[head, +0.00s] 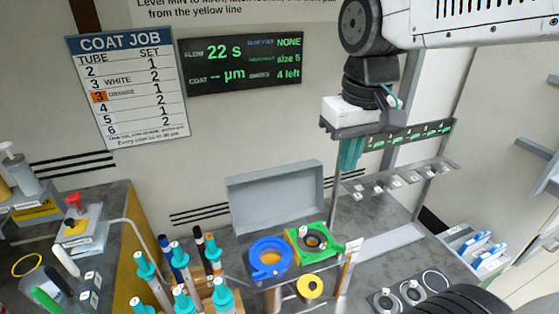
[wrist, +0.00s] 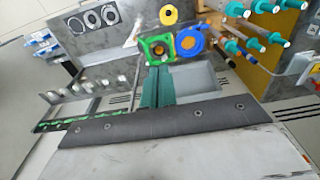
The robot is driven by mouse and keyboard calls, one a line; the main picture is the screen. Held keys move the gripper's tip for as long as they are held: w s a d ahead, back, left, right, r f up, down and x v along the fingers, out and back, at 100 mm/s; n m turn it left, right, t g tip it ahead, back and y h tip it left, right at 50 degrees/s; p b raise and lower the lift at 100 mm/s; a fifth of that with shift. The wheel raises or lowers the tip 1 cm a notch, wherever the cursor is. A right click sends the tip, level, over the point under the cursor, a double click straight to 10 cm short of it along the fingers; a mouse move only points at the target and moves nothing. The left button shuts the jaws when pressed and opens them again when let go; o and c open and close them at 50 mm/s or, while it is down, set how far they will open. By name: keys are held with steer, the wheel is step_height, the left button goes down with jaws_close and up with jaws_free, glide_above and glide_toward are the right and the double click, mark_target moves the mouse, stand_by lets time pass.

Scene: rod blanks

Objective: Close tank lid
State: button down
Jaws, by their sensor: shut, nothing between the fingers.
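The grey tank lid (head: 275,194) stands raised, close to upright, behind a blue ring piece (head: 270,258) and a green square piece (head: 312,242). The tank body below is mostly hidden by these pieces. In the wrist view, the grey lid (wrist: 203,84) shows just right of my fingers. My gripper (head: 350,154) has teal fingers pointing down, to the right of the lid and above its top edge. It also shows in the wrist view (wrist: 157,88), shut and empty. I see no contact with the lid.
Several teal-collared rods (head: 182,258) stand in a rack left of the tank. A metal rack (head: 405,180) with small clips is on the right. A yellow ring (head: 310,287) is in front. A blue-and-white bin (head: 478,248) stands far right. The wall above the lid holds a display (head: 240,60).

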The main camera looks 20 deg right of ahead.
steer(key=w, duration=1.4)
steer(key=w+f+g, duration=0.1)
steer(key=w+f, duration=0.3)
steer(key=w, duration=0.6)
steer(key=w+f+g, duration=0.1)
steer(key=w+f, duration=0.3)
steer(key=w, duration=0.6)
steer(key=w+a+f, duration=0.1)
steer(key=w+f, duration=0.7)
steer(key=f, duration=0.1)
step_height(320, 180, down, 10)
steer(key=s, duration=0.1)
steer(key=shift+s+r, duration=0.3)
steer(key=shift+s, duration=0.35)
steer(key=shift+s+r, duration=0.3)
steer(key=shift+s, duration=0.3)
steer(key=shift+s+r, duration=0.3)
steer(key=shift+s, duration=0.35)
